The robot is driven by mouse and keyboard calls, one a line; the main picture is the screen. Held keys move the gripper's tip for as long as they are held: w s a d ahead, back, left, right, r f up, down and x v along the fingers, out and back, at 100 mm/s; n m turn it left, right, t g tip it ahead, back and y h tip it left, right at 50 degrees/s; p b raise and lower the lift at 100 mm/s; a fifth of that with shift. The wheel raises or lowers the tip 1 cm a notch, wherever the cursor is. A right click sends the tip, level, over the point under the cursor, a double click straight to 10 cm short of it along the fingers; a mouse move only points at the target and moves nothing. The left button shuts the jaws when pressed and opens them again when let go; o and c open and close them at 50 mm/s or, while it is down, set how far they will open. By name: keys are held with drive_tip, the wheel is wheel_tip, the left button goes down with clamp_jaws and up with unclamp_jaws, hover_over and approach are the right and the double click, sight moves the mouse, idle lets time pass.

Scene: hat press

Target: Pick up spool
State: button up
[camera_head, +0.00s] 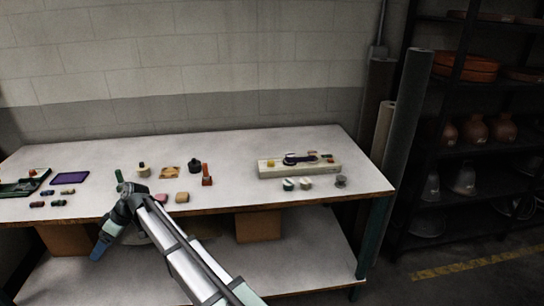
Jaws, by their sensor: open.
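Several small items lie on the white workbench (230,185), and I cannot tell for certain which one is the spool. Small dark and coloured roll-like pieces lie at the left, one of them a short roll (37,204). My arm reaches in from the bottom and bends at a dark joint by the bench's front edge. My gripper (98,250) seems to hang down-left from there, in front of the bench. Its fingers are too small to make out clearly, and nothing shows in it.
A beige device (300,166) stands at the right, with small green-white, white and grey pieces before it. Beside a purple pad (70,178) is a green tray (22,186). A red post (207,175) stands mid-bench. Bare bench lies between post and device.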

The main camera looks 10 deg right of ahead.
drive_tip(key=w+r+n, duration=0.1)
drive_tip(key=w+r, duration=0.3)
drive_tip(key=r, duration=0.2)
drive_tip(key=w+d+r+t+h, duration=0.2)
drive_tip(key=w+d, duration=1)
drive_tip(key=d, duration=0.1)
drive_tip(key=w+d+r+t+h, duration=0.1)
drive_tip(key=w+d+r, duration=0.2)
drive_tip(key=w+d, duration=0.95)
wheel_tip(320, 180, up, 7)
drive_tip(key=m+h, duration=0.2)
drive_tip(key=h, duration=0.3)
hover_over(312, 152)
drive_tip(key=f, duration=0.7)
drive_tip(key=shift+s+a, duration=0.35)
drive_tip(key=shift+s, duration=0.05)
drive_tip(key=shift+w+d+f, duration=0.1)
drive_tip(key=shift+f, duration=1.35)
drive_tip(key=shift+w+d+f, duration=0.1)
drive_tip(key=shift+f, duration=1.35)
